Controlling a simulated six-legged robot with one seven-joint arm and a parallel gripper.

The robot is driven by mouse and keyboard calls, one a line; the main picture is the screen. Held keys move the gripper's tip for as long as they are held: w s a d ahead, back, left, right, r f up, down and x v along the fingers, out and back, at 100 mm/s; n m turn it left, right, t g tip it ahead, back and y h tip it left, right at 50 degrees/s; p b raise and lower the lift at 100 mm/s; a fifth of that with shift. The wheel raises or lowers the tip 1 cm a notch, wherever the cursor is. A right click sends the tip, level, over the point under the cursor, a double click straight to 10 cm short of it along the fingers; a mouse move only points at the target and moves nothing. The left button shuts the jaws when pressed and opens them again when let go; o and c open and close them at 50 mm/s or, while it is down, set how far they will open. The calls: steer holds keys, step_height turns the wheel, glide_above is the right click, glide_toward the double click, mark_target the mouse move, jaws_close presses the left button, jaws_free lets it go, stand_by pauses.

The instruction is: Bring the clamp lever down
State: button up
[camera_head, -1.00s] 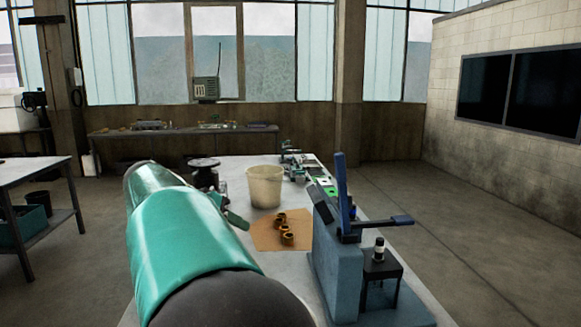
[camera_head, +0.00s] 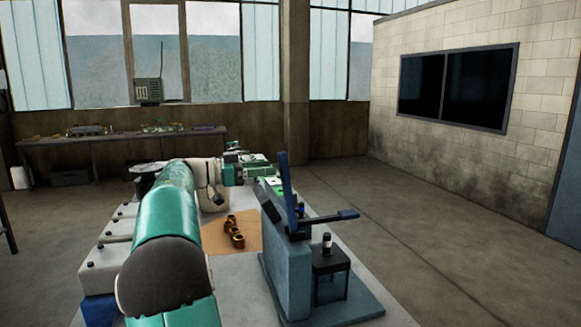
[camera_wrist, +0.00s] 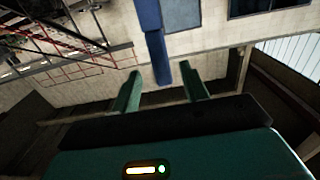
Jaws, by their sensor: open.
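The clamp lever (camera_head: 287,190) is a blue bar standing nearly upright, leaning slightly left, on the blue clamp fixture (camera_head: 290,270) at the right of the bench. My gripper (camera_head: 262,170) is just left of the lever's upper part, roughly level with it. In the wrist view my gripper (camera_wrist: 161,84) has its two green fingers apart and empty. The blue lever (camera_wrist: 155,45) shows in line with the gap between the fingertips; I cannot tell whether it is between them or beyond. A blue horizontal arm with a dark end (camera_head: 335,216) sticks out right from the fixture.
A small black stand (camera_head: 330,265) with a dark and white cylinder stands right of the fixture. Several brass rings (camera_head: 233,232) lie on a tan sheet (camera_head: 215,247). Open floor lies to the right.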

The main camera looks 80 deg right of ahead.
mark_target(288, 166)
steer(key=x, duration=0.7)
steer(key=shift+s+d, duration=0.2)
steer(key=shift+s, duration=0.1)
jaws_close()
